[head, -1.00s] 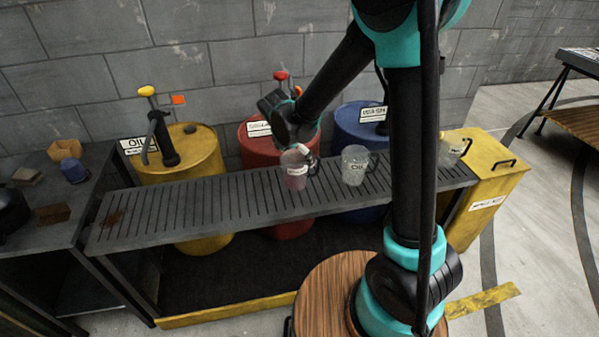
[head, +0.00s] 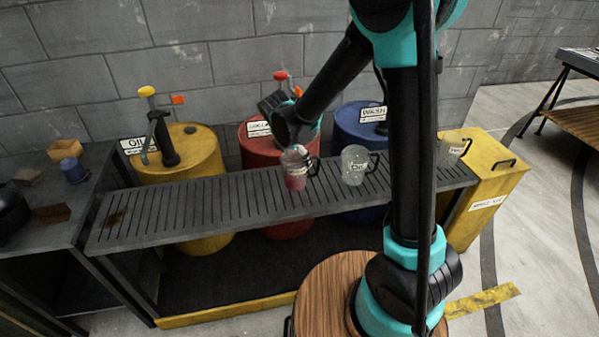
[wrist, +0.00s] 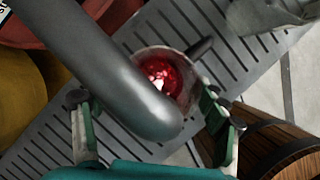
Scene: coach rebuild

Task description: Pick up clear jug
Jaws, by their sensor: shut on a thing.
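A clear jug (head: 295,178) with red liquid in its lower part stands on the slatted bench, in front of the red drum, its dark handle to the right. In the wrist view the jug (wrist: 165,77) shows from above, partly hidden by a thick grey tube. In the head view the dark end of my arm is just above and behind the jug; the finger contact is not clear there. Whether the jug is clear of the bench cannot be told.
A second clear jug (head: 354,166) stands close to the right, and a third (head: 449,152) farther right.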

